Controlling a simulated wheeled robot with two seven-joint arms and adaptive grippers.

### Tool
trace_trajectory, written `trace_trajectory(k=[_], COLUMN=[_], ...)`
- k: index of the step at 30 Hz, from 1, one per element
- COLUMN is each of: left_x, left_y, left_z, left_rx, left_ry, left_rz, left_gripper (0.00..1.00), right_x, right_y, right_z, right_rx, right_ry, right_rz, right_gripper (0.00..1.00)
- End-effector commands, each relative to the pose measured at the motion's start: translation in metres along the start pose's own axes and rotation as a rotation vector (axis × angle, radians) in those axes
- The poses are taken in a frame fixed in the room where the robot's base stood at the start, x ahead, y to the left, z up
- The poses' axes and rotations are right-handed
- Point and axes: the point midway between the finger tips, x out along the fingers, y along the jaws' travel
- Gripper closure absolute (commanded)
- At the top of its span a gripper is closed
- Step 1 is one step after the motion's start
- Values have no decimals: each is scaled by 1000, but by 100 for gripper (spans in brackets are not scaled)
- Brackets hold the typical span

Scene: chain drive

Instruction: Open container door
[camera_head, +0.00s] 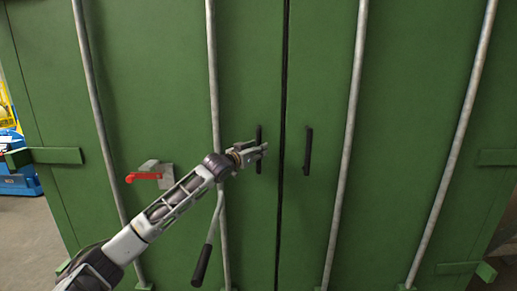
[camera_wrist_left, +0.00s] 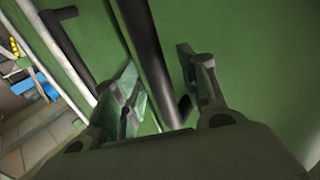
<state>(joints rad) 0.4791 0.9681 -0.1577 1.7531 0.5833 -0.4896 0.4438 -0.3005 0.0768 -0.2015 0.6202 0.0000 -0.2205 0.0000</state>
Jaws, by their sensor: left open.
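The green container (camera_head: 330,60) has two doors meeting at a dark vertical seam. A black door handle (camera_head: 259,133) is on the left door beside the seam. A second black handle (camera_head: 308,149) is on the right door. The doors look closed. My left gripper (camera_head: 260,150) is at the left door's handle and hides part of it. In the left wrist view my gripper (camera_wrist_left: 158,65) is open, with a dark bar (camera_wrist_left: 146,45) between its fingers. Whether the fingers touch it is unclear. My right gripper is not in view.
Grey vertical lock rods (camera_head: 214,70) run down the doors. A lever with a black grip (camera_head: 202,265) hangs below my left arm. A latch with a red handle (camera_head: 145,176) is left of the arm. Blue and yellow equipment (camera_head: 18,180) stands at far left; floor (camera_head: 30,245) shows there.

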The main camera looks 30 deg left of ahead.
Motion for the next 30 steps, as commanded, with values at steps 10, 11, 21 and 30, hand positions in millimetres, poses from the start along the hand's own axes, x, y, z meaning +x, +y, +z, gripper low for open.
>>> trace_trajectory(k=[10,11,21,30], left_x=[9,9,9,9], left_y=[1,1,1,1], left_z=[-1,-1,0,0], left_rx=[2,2,1,1], left_ry=[0,0,0,0], left_rz=[0,0,0,0], left_gripper=[58,58,73,100], right_x=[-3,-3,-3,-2], right_y=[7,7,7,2], right_z=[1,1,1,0], right_rx=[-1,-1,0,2], right_ry=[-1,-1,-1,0], right_rz=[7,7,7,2], right_gripper=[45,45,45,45])
